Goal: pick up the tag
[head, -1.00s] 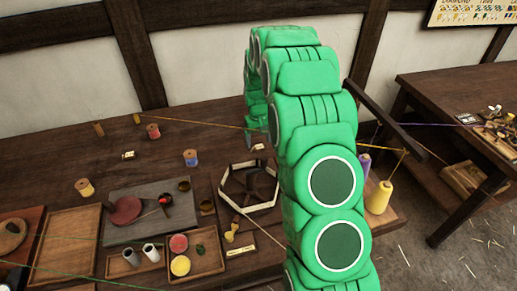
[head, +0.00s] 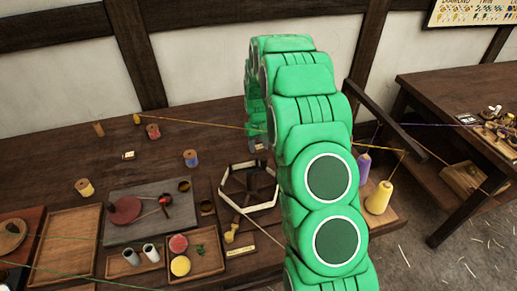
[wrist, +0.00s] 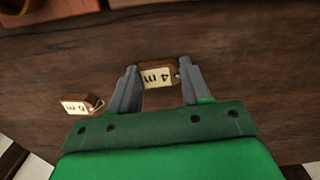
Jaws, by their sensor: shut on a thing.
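My gripper (wrist: 158,72) shows in the wrist view, with its two grey fingers on either side of a small brown tag. This tag (wrist: 157,78) has a cream label reading "4 m", upside down in that view, and a string loop at one end. The fingers are shut on it. A second similar tag (wrist: 75,106), which seems to read "6 m", lies on the wood to the left of the fingers in the wrist view. In the head view my green arm hides most of the gripper and the held tag.
A six-sided frame (head: 224,184) stands beside my arm on the bench (head: 80,150). Blue (head: 190,158) and red (head: 153,132) spools and another tag (head: 128,155) stand or lie to the left. A thin orange cord (head: 190,122) stretches across to my arm.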

